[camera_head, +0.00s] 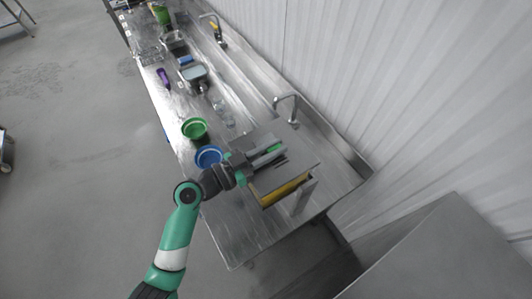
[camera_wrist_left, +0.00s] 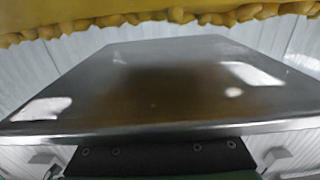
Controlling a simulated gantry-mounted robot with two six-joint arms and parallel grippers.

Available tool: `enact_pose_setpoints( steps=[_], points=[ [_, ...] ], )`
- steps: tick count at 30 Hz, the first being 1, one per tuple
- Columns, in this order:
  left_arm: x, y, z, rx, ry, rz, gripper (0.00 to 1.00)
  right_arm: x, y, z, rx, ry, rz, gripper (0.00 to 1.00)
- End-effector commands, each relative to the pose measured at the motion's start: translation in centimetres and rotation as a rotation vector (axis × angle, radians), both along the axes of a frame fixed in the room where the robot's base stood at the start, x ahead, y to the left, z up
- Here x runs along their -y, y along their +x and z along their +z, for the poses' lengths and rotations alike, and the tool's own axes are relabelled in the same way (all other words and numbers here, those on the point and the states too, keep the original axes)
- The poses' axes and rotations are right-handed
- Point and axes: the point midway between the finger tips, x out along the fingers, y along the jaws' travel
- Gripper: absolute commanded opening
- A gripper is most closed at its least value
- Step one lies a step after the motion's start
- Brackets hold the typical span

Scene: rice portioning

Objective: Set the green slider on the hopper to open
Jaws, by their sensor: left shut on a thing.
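The hopper (camera_head: 304,163) is a grey box with a yellow lower part (camera_head: 284,191), standing on the metal counter at the right end. In the left wrist view, a lumpy yellow edge runs along the top and a dark bracket of mine fills the bottom; the slider cannot be made out there. My right gripper is not in view.
The metal counter (camera_head: 245,236) runs along a white ribbed wall. A blue bowl (camera_head: 208,155) and a green bowl (camera_head: 194,128) stand left of the hopper. A tap (camera_head: 287,98) rises behind it. A purple item (camera_head: 163,77) lies further up the counter.

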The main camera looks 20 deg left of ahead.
Motion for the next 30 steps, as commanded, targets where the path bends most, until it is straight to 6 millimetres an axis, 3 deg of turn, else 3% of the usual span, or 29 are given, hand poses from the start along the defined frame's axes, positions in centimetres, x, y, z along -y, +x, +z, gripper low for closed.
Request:
enact_pose_setpoints(
  steps=[11, 12, 16, 26, 30],
  points=[
    [0.1, 0.5, -0.1, -0.001, 0.002, 0.008, 0.0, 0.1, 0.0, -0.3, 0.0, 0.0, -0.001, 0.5],
    [0.1, 0.5, -0.1, -0.001, 0.002, 0.008, 0.25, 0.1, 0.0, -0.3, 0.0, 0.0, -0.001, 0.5],
    [0.2, 0.4, -0.1, -0.002, 0.001, 0.006, 0.47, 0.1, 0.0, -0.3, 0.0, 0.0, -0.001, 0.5],
    [0.2, 0.2, 0.0, 0.0, 0.0, 0.003, 0.47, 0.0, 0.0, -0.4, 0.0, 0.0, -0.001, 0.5],
    [-0.9, -1.3, -0.2, 0.001, -0.001, 0.006, 0.47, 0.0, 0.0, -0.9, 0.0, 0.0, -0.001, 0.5]
  ],
)
